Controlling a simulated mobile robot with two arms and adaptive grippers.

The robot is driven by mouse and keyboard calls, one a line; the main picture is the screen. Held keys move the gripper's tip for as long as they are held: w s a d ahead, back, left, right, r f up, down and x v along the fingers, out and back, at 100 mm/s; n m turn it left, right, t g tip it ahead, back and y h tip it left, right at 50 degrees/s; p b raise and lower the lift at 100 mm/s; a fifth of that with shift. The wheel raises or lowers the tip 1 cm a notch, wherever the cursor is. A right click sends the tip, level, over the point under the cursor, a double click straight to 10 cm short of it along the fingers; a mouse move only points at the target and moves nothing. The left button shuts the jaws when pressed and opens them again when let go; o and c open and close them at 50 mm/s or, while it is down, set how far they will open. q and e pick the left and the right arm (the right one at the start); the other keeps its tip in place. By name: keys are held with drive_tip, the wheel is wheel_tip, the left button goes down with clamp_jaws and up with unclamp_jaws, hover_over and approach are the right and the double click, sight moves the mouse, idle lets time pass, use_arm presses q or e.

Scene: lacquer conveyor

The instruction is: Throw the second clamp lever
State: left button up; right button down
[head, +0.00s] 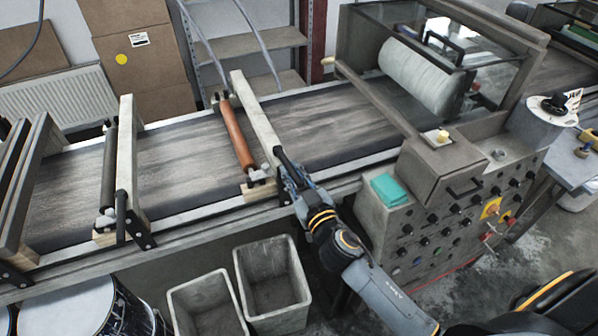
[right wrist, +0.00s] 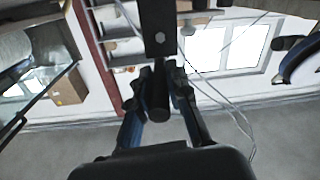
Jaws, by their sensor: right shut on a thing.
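The clamp lever with a black handle (head: 284,160) stands at the near end of the beam (head: 256,120) over the conveyor, beside the orange-brown roller (head: 235,135). My right gripper (head: 291,178) is shut on this lever from the near side. In the right wrist view the blue fingers of my right gripper (right wrist: 159,95) sit on both sides of the dark lever grip (right wrist: 155,112). Another black clamp lever (head: 121,214) is at the left beam with the black roller (head: 108,172); nothing holds it. My left gripper is not in view.
The conveyor belt (head: 185,160) runs beneath the beams. A control cabinet (head: 440,205) with knobs and a teal cloth (head: 391,189) stands right of my right gripper. Two grey bins (head: 272,280) and metal drums (head: 70,308) are below the near edge.

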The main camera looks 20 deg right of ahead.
drive_tip(key=shift+a+m+h+b, duration=0.3)
drive_tip(key=shift+a+m+h, duration=0.1)
drive_tip(key=shift+h, duration=0.2)
drive_tip(key=c, duration=1.3)
unclamp_jaws()
drive_tip(key=shift+s, duration=0.1)
drive_tip(key=s, duration=1.2)
drive_tip(key=shift+d, duration=0.1)
